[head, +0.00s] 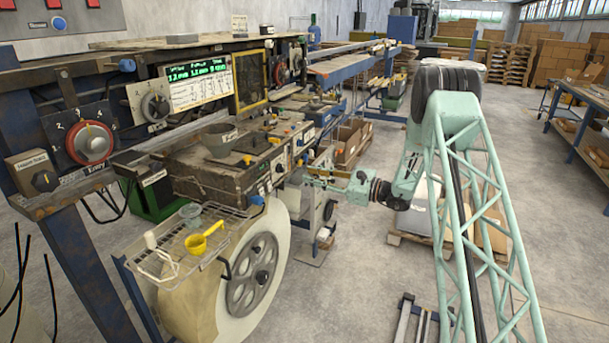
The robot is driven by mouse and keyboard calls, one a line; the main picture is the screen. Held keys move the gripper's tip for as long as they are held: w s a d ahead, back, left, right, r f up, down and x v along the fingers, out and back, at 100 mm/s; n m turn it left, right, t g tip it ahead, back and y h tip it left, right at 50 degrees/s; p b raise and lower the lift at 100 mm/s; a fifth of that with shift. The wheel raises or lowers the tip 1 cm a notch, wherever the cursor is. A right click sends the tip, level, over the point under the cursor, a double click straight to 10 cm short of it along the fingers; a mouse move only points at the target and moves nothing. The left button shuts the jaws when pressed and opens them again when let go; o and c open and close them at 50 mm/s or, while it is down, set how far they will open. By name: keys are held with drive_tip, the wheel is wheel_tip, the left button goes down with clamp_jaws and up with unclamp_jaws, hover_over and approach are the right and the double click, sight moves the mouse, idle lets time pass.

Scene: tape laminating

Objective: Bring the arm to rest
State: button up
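My mint-green lattice arm (480,190) rises at the right of the head view and bends down at a dark joint near the top. Its wrist points left, and my gripper (308,180) is beside the right end of the laminating machine's bench (225,165). The fingers are small and blend with the machine parts behind them. I cannot tell whether they touch anything, hold anything, or are open.
Cardboard boxes (348,140) lie behind my gripper. Open concrete floor (545,210) lies right of my arm.

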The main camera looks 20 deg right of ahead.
drive_tip(key=shift+s+d, duration=0.3)
drive_tip(key=shift+a+r, duration=0.1)
